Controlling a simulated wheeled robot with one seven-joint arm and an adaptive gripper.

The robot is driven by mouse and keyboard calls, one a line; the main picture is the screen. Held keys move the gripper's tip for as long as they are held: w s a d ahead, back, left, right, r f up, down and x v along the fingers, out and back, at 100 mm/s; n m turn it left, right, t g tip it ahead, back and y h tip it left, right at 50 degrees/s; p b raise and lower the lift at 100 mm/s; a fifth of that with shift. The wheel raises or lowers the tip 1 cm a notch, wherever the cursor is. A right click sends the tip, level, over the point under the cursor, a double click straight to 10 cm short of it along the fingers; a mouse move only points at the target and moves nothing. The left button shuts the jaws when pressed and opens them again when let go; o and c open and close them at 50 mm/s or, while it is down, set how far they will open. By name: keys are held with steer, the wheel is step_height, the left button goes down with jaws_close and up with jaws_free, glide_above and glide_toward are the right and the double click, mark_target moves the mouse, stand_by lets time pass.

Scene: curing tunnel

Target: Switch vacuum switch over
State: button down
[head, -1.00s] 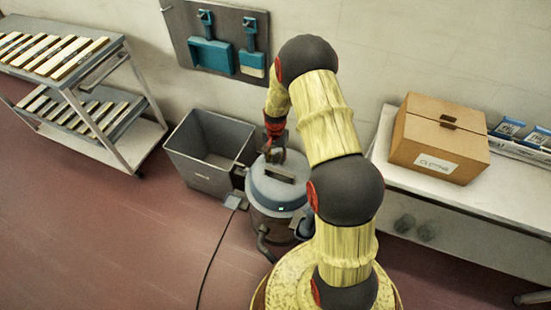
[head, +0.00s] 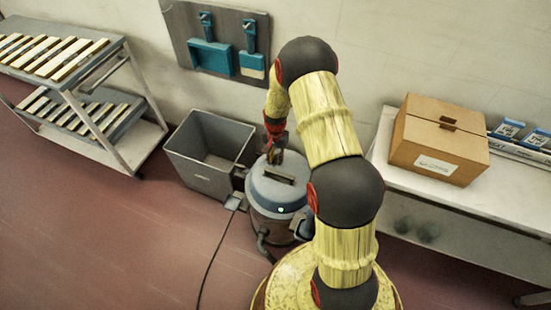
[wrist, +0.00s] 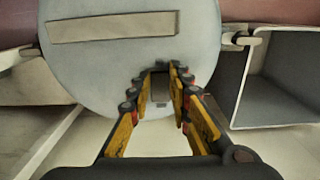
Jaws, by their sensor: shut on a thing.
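The vacuum (head: 278,194) is a drum with a blue-grey round lid and a brown body, standing on the floor. In the wrist view its lid (wrist: 90,70) fills the upper middle, with a long pale bar (wrist: 110,27) across it. My gripper (head: 275,158) is at the back edge of the lid. In the wrist view my gripper (wrist: 160,76) has its fingertips close together at the lid's rim, shut on a small part that looks like the vacuum switch. The fingers mostly hide that part, so its position cannot be told. A small bright spot (head: 280,209) shows at the lid's front.
A grey open bin (head: 205,185) stands just left of the vacuum, and a black cable (head: 212,262) runs over the floor. A bench (head: 460,200) with a cardboard box (head: 438,140) is at right. A rack (head: 130,150) is at left. Dustpans hang on a wall board (head: 178,30).

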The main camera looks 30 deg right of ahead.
steer(key=shift+w+d+r+g+y+p, duration=0.1)
steer(key=shift+d+r+g+y+p, duration=0.1)
steer(key=shift+g+y+p, duration=0.45)
steer(key=shift+w+d+g+y+p, duration=0.15)
steer(key=shift+g+y+p, duration=0.1)
steer(key=shift+y+p, duration=0.4)
steer(key=c, duration=1.8)
jaws_free()
steer(key=shift+o, duration=0.8)
steer(key=v, duration=1.2)
